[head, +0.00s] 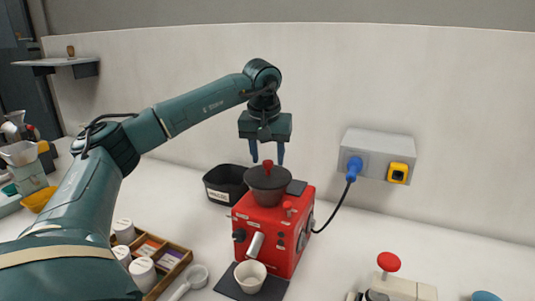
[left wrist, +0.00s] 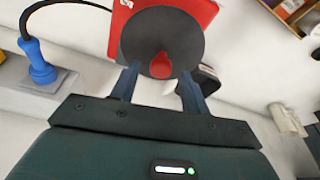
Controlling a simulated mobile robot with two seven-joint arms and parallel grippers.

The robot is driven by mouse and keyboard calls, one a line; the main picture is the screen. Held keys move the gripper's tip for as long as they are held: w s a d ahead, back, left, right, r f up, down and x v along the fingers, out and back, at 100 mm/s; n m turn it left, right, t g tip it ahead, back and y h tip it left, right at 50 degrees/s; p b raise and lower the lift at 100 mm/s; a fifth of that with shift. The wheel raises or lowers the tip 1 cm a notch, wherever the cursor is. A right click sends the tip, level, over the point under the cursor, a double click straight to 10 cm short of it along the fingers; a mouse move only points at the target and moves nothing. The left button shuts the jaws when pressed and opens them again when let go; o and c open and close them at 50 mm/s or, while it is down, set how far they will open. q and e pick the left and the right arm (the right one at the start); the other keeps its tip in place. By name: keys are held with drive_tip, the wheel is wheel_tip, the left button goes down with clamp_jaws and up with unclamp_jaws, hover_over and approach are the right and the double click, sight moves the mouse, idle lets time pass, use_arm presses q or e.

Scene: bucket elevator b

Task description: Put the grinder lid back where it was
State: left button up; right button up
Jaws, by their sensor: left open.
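The grinder lid (head: 268,178) is a dark grey disc with a red knob. It sits on top of the red machine (head: 268,232), and looks level in the head view. In the left wrist view the lid (left wrist: 150,32) and its red knob (left wrist: 161,66) show between and beyond my fingers. My left gripper (head: 267,155) is open and empty, pointing down just above the lid. Its fingers (left wrist: 159,76) appear on either side of the knob; I cannot tell whether they touch it. The lid's underside and seat are hidden. My right gripper is not in view.
A black bin (head: 222,190) stands behind the machine's left side. A white cup (head: 250,277) stands in front on a dark mat. A wooden box (head: 160,262) of jars is at left. A blue plug (head: 354,166) and cable run from the wall socket to the machine.

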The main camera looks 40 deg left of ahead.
use_arm(q)
drive_tip(key=v, duration=1.3)
drive_tip(key=shift+w+r, duration=0.15)
